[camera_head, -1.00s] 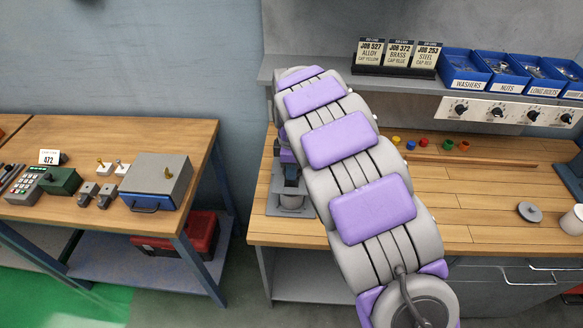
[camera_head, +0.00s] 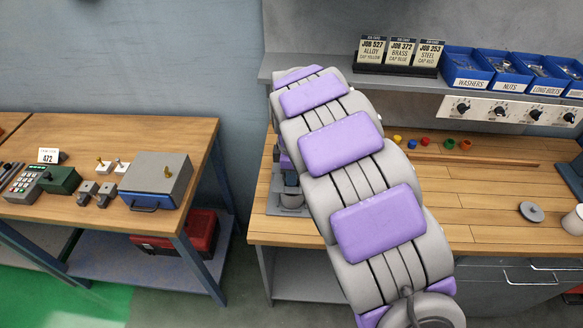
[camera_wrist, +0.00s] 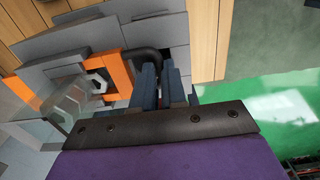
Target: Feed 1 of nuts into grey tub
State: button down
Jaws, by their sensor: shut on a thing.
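In the wrist view my gripper (camera_wrist: 168,84) has its dark blue fingers shut at the end of a curved black handle (camera_wrist: 145,58). The handle belongs to a grey and orange device (camera_wrist: 118,72). A clear part (camera_wrist: 72,108) sits at its left, with a pale hexagonal shape in it. My arm hides most of the device and my gripper there. The blue nuts bin (camera_head: 507,85) is on the back shelf.
The washers bin (camera_head: 467,83) and long bolts bin (camera_head: 541,90) flank the nuts bin. A grey disc (camera_head: 531,212) and white mug (camera_head: 574,222) are at right. The bench middle is clear.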

jog(key=s, duration=0.6)
jog(key=shift+s+a+r, duration=0.15)
jog(key=shift+s+a, duration=0.05)
jog(key=shift+s, duration=0.2)
jog(key=c, duration=1.3)
grip_release()
jog(key=shift+s, duration=0.25)
jog(key=shift+o, duration=0.5)
jog(key=shift+w, duration=0.1)
notch_tip(320, 180, up, 17)
jog(key=p, duration=0.3)
jog(key=shift+w, duration=0.1)
